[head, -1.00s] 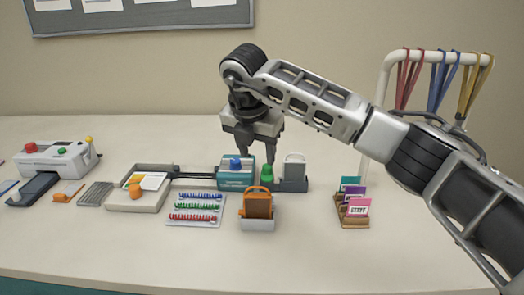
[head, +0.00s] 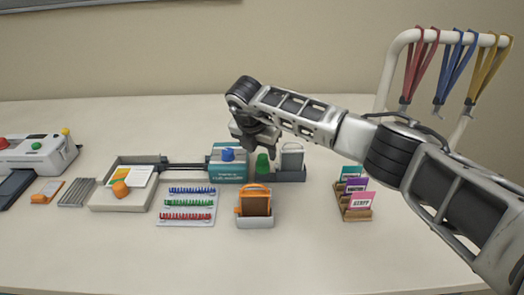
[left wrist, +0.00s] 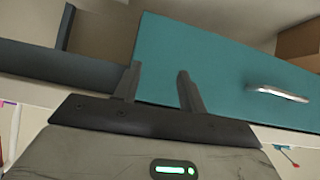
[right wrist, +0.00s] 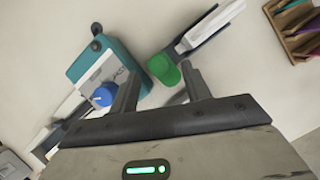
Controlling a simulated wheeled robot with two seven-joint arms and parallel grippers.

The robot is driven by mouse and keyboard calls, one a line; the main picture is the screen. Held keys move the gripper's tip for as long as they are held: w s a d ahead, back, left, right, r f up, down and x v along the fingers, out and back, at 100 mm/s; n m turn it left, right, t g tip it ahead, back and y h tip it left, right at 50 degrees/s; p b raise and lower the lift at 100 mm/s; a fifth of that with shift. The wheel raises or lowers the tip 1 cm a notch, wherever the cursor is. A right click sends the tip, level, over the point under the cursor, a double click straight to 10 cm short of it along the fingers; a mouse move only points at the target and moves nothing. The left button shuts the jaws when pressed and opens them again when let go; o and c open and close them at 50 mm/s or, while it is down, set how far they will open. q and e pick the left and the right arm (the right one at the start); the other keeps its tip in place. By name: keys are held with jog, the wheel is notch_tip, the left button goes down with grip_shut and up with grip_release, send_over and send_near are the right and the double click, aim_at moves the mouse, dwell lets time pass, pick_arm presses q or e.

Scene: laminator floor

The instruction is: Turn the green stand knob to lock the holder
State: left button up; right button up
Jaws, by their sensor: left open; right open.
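The green stand knob (head: 262,164) stands between a teal box with a blue knob (head: 228,155) and a pale upright holder (head: 292,158) on a dark base. My right gripper (head: 258,147) is open just above the green knob, pointing down. In the right wrist view the green knob (right wrist: 164,70) appears at the gap between the open fingertips (right wrist: 161,72); I cannot tell whether they touch it. The holder (right wrist: 208,28) shows beyond it. My left gripper (left wrist: 157,70) is open and empty in front of a teal panel, outside the head view.
An orange piece in a pale holder (head: 255,222) stands in front of the knob. A wooden card rack (head: 355,213) is to the right, and a rack of coloured strips (head: 186,221) to the left. A white frame with hanging lanyards (head: 384,85) stands behind my right arm.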

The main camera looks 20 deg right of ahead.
aim_at(263, 163)
jog(key=shift+x, duration=1.3)
jog(key=c, duration=1)
